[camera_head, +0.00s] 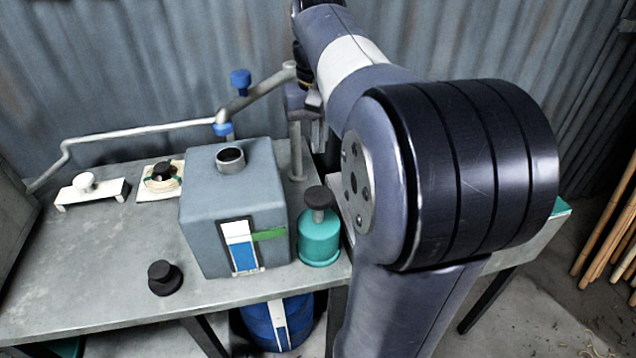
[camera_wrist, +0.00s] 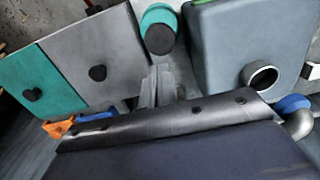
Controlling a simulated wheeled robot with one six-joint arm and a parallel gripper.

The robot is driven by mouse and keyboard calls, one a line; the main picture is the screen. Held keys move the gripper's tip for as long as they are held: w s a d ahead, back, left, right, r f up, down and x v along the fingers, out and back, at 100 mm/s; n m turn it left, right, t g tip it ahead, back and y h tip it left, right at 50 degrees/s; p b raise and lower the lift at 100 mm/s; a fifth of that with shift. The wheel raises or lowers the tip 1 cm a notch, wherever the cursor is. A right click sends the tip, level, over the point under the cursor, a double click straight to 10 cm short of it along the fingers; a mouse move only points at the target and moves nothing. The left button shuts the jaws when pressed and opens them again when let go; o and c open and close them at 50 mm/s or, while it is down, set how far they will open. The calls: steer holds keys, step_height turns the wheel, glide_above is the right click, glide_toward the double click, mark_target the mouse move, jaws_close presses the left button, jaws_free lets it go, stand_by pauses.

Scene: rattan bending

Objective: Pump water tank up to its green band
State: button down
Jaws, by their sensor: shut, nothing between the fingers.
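The water tank (camera_head: 230,200) is a grey box with a round open neck on top. Its front gauge (camera_head: 242,248) shows blue water below white, with the level close to the lower edge of the green band (camera_head: 268,234). The teal pump (camera_head: 319,240) with a black knob (camera_head: 317,197) stands right of the tank. The pump (camera_wrist: 158,18) and tank (camera_wrist: 228,50) also show in the wrist view. My gripper (camera_wrist: 157,86) is shut and empty, apart from the pump's knob in that picture. In the head view my arm mostly hides the gripper.
A pipe (camera_head: 140,130) with blue valve handles (camera_head: 240,80) runs behind the tank. A black knob (camera_head: 164,278) sits at the table's front. A teal-and-grey panel (camera_wrist: 90,60) with black knobs is beside my gripper. A blue drum (camera_head: 262,328) stands under the table (camera_head: 110,290).

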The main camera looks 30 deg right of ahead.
mark_target(318, 195)
step_height(318, 195, down, 11)
stand_by(0.3)
step_height(318, 195, down, 5)
steer(key=b, duration=0.2)
steer(key=shift+f+b, duration=0.2)
steer(key=shift+b, duration=0.1)
steer(key=shift+s+f, duration=0.1)
steer(key=shift+f, duration=0.05)
steer(key=shift+r+p, duration=0.5)
steer(key=shift+p, duration=0.1)
step_height(318, 195, up, 14)
steer(key=p, duration=0.2)
steer(key=shift+f, duration=0.25)
stand_by(1.1)
